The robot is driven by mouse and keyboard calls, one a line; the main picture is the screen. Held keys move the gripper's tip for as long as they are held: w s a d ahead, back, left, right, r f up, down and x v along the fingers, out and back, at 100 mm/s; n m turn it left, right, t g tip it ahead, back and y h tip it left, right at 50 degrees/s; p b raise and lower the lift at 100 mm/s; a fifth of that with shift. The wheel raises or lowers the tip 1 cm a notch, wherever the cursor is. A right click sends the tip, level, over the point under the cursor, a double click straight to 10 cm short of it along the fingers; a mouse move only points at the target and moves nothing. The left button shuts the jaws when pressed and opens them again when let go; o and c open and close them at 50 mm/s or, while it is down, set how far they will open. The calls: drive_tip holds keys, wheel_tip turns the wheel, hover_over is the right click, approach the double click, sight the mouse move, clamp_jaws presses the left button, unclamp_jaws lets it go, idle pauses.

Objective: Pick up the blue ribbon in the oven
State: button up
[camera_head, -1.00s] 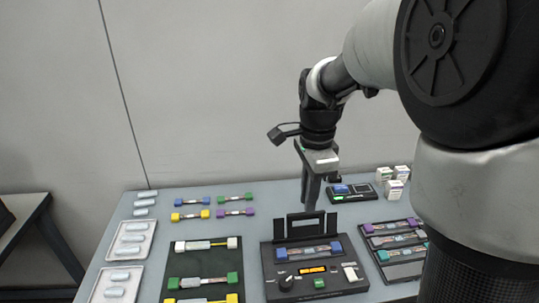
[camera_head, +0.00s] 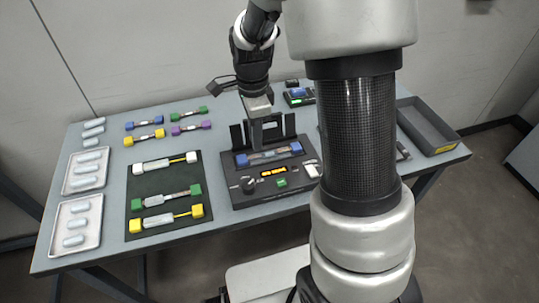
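A ribbon with blue ends (camera_head: 268,155) lies across a black device with an orange display (camera_head: 274,172), which looks like the oven. The device's dark lid (camera_head: 290,126) stands upright behind the ribbon. My gripper (camera_head: 264,141) hangs over the device from above, pointing down close to the ribbon's middle. The gripper and lid overlap in the picture, so I cannot tell if the gripper touches the ribbon. I cannot tell how far its fingers are apart. Another ribbon with blue ends (camera_head: 143,125) lies at the back left of the table.
A dark mat (camera_head: 161,180) with white, green and yellow-ended pieces lies left of the device. White trays (camera_head: 83,205) hold pale capsules at far left. A small black unit (camera_head: 300,100) sits behind. My arm hides part of the right side; an empty grey tray (camera_head: 440,140) shows there.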

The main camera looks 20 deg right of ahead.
sight(256, 157)
wheel_tip(256, 157, down, 5)
drive_tip(key=shift+s+f+b, duration=0.1)
drive_tip(key=shift+f+b, duration=0.05)
drive_tip(key=shift+b, duration=0.55)
clamp_jaws()
